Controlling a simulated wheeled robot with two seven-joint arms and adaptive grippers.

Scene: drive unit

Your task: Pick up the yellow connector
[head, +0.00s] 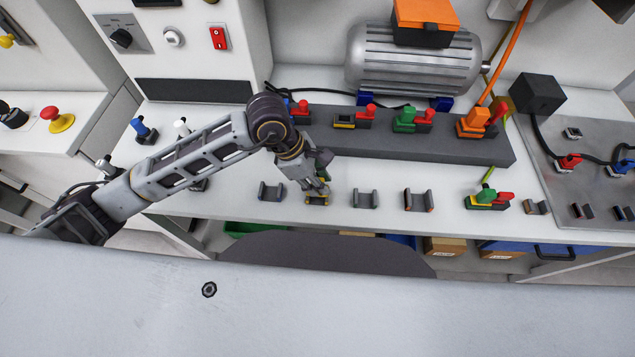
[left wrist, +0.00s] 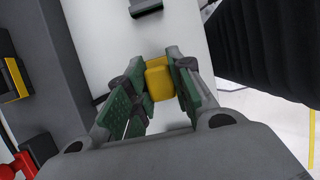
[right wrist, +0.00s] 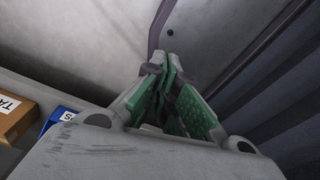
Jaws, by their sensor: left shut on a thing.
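The yellow connector (left wrist: 159,80) is between the two green-padded fingers of my left gripper (left wrist: 155,90) in the left wrist view, and the fingers are shut on it. In the head view the left gripper (head: 318,188) points down at the front row of holders, and a small yellow part of the connector (head: 317,200) shows under its fingertips. I cannot tell whether it is clear of the white worktop. My right gripper (right wrist: 168,85) shows only in the right wrist view. Its fingers are close together with nothing seen between them.
Empty grey holders (head: 364,198) stand along the front of the worktop (head: 240,200), beside a green and red connector (head: 487,198). Behind is a dark grey block (head: 400,143) with several coloured connectors. A motor (head: 412,62) stands at the back. Bins and boxes (head: 446,246) sit below.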

